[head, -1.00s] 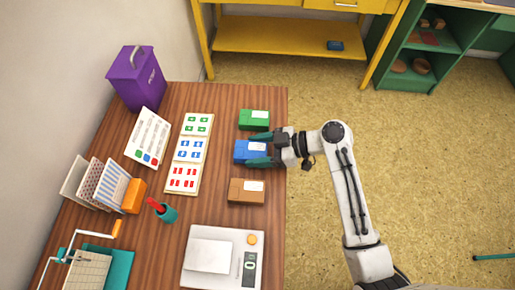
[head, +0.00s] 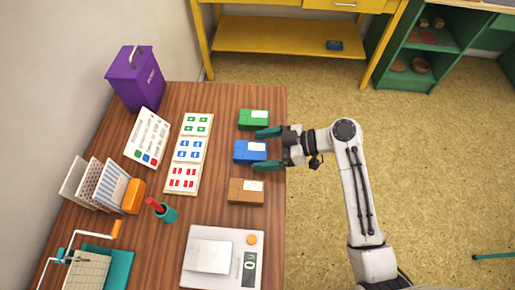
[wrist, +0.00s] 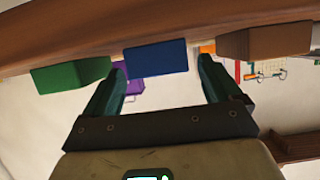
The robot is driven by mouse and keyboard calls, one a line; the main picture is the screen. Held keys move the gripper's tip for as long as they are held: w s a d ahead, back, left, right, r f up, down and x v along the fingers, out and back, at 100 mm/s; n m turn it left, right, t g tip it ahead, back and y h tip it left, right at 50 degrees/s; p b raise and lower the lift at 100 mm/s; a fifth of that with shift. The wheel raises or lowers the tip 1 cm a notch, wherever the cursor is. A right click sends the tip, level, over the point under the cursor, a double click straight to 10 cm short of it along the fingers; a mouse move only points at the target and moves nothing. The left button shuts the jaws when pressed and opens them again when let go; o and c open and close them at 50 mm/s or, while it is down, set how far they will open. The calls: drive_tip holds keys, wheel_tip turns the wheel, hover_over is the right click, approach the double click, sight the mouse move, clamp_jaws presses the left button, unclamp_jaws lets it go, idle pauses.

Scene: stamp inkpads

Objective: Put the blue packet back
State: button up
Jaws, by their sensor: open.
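One finger is on the green packet's side, the other on the brown packet's side. In the wrist view the blue packet (wrist: 156,58) shows just beyond the gap between my fingertips, with nothing held between them. The green packet (wrist: 72,75) is at left and the brown packet (wrist: 262,42) at right there.
Left of the packets lies a board (head: 189,152) with green, blue and red pictures. A scale (head: 222,262) stands at the front, and a red-handled stamp in a teal cup (head: 166,213) is nearby. A small blue item (head: 334,45) lies on the yellow shelf. Right of the table is open floor.

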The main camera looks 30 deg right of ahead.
drive_tip(key=v, duration=1)
